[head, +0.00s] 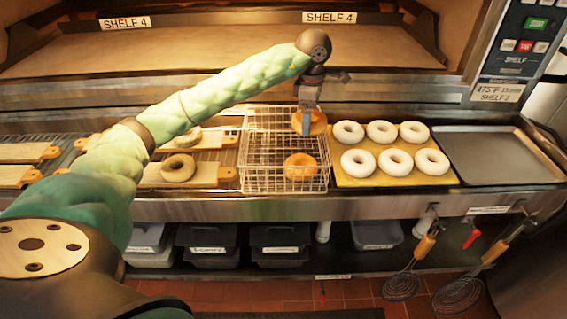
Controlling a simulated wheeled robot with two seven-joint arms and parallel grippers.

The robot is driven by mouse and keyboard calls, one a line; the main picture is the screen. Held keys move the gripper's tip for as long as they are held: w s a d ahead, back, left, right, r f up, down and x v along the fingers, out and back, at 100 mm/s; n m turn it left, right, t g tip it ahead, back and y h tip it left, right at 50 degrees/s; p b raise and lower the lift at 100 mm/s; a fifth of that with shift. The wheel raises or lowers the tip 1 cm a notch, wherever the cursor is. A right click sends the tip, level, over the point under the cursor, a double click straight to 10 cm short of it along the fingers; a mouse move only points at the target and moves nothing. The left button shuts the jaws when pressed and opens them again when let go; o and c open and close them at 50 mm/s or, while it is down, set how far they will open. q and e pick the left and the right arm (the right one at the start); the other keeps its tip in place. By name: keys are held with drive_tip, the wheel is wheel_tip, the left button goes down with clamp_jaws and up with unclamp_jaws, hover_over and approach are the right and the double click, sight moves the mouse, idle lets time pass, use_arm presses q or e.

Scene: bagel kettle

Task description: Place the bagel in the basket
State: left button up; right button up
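The wire basket (258,184) stands on the counter in the middle of the head view. One golden-brown bagel (300,173) lies inside it at the front right. Another golden-brown bagel (317,127) is at my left gripper (306,127), by the basket's back right corner. My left gripper points down with its fingers at this bagel and appears shut on it. The fingers cover part of the bagel, and its exact height over the basket is hard to tell. My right gripper is not in view.
A board (340,178) of several pale bagels is right of the basket, then an empty dark tray (495,155). Wooden boards (205,174) with a brown bagel (178,168) and a partly hidden one (187,138) are left. An oven shelf (230,50) is behind.

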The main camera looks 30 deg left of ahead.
use_arm(q)
drive_tip(key=a+f+n, duration=0.1)
drive_tip(key=a+n, duration=0.1)
drive_tip(key=shift+f+n, duration=0.15)
drive_tip(key=shift+n, duration=0.15)
drive_tip(key=shift+a+f, duration=0.15)
drive_tip(key=shift+a, duration=0.15)
drive_tip(key=p, duration=0.5)
hover_over(268, 147)
wheel_tip(268, 147, down, 7)
drive_tip(key=shift+r, duration=0.15)
drive_tip(key=shift+w+f, duration=0.1)
drive_tip(key=shift+f, duration=0.25)
drive_tip(key=shift+f+p, duration=0.75)
drive_tip(key=shift+f, duration=0.95)
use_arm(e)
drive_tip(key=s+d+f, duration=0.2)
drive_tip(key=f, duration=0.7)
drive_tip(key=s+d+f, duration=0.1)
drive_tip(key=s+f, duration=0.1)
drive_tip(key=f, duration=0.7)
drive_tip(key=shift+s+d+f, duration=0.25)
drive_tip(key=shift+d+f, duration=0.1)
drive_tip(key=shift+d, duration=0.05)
use_arm(q)
drive_tip(key=shift+f, duration=0.1)
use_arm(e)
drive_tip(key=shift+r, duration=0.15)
